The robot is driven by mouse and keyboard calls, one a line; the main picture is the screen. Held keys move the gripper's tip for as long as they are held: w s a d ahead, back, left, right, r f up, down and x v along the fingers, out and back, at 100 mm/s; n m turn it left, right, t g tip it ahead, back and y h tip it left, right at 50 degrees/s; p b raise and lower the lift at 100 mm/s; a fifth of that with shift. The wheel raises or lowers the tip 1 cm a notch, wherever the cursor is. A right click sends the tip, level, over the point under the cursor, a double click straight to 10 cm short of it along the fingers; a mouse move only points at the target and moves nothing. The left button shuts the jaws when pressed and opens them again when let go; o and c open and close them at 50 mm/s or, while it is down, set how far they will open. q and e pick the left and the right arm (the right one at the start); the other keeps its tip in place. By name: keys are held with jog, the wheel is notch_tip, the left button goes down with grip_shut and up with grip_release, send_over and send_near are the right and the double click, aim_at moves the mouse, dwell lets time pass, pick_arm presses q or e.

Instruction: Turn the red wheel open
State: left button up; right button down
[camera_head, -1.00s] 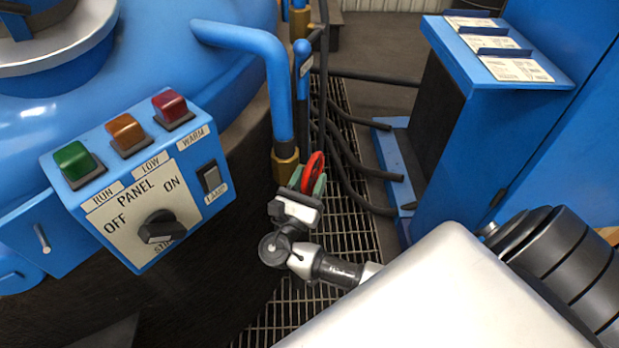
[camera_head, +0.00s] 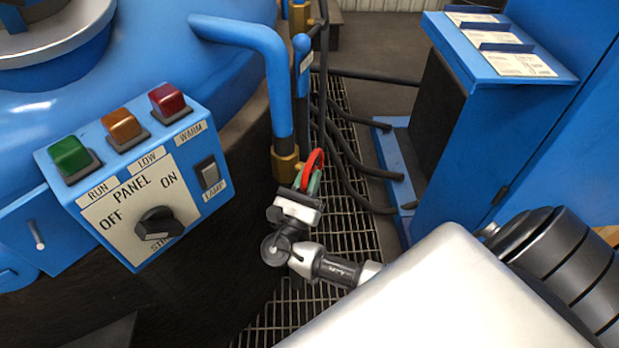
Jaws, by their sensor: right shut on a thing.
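The red wheel (camera_head: 309,166) is a small ring seen nearly edge-on, beside the brass fitting at the foot of the blue pipe. My right gripper (camera_head: 308,184) reaches it from below, its green-padded fingers at the wheel's lower part and shut on the rim. The gripper and wrist hide the lower part of the wheel and whatever it is mounted on. My left gripper is not in view.
The blue pipe (camera_head: 277,92) with its brass fitting (camera_head: 286,163) stands just left of the wheel. A control panel (camera_head: 137,190) with lamps and a knob is at left. Black hoses (camera_head: 350,165) lie over the floor grating (camera_head: 350,222). A blue cabinet (camera_head: 510,145) stands at right.

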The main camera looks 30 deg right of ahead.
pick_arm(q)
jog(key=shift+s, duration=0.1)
pick_arm(e)
jog(key=c, duration=1.1)
grip_release()
jog(key=shift+s+a+f, duration=0.2)
jog(key=shift+a+f, duration=0.1)
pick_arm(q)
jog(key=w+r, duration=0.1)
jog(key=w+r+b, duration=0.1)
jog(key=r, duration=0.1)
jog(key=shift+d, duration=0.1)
pick_arm(e)
jog(key=v, duration=1)
